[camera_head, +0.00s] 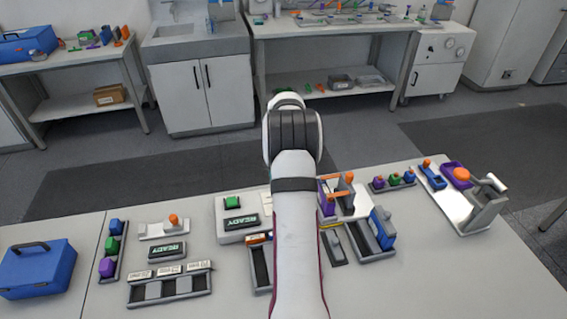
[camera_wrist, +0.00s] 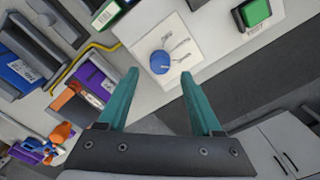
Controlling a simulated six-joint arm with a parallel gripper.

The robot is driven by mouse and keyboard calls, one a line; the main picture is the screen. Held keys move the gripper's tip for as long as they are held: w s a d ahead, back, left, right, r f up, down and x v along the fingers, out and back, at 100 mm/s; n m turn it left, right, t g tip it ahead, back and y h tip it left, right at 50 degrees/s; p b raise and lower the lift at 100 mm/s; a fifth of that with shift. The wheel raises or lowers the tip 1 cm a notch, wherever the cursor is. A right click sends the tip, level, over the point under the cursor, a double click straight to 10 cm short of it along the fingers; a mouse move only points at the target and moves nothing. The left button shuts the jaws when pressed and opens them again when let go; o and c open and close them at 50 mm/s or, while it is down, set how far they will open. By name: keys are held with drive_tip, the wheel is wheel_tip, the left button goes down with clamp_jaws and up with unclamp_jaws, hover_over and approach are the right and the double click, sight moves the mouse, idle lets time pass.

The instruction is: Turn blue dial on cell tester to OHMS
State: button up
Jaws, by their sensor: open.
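The blue dial (camera_wrist: 160,62) is round and sits on a white panel with dark labels, on the cell tester (camera_wrist: 178,40), in the wrist view. The label text is too small to read. My gripper (camera_wrist: 160,78) is open and empty, its two teal fingers apart, with the dial showing between and just beyond the fingertips. I cannot tell how far the fingers are from the panel. In the head view my arm hides the dial and my gripper; part of the tester (camera_head: 266,204) shows left of the arm.
A purple block (camera_wrist: 92,82) and a yellow bent rod (camera_wrist: 75,62) lie left of my fingers. A blue case (camera_head: 38,270) stands at the table's left. A lever press (camera_head: 485,205) stands at the right.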

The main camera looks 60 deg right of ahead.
wheel_tip(320, 180, up, 12)
drive_tip(key=shift+f, duration=0.15)
drive_tip(key=w+a+r+n, duration=0.2)
drive_tip(key=a, duration=0.5)
drive_tip(key=w+a+r+n, duration=0.1)
drive_tip(key=w+a+r, duration=0.15)
drive_tip(key=a, duration=0.55)
drive_tip(key=s+a+r+n+y, duration=0.1)
drive_tip(key=s+a+n, duration=0.15)
drive_tip(key=a, duration=0.55)
drive_tip(key=s+a+r+n, duration=0.1)
drive_tip(key=s+a+n, duration=0.15)
drive_tip(key=a, duration=0.65)
drive_tip(key=s+a+f+n, duration=0.2)
drive_tip(key=s+a, duration=0.4)
drive_tip(key=s, duration=0.1)
drive_tip(key=s+a+f+n, duration=0.1)
drive_tip(key=s+a+f, duration=0.2)
drive_tip(key=s+a, duration=0.3)
drive_tip(key=shift+s+a+f+n+y, duration=0.3)
drive_tip(key=shift+s+n+y, duration=0.1)
drive_tip(key=shift+s, duration=0.45)
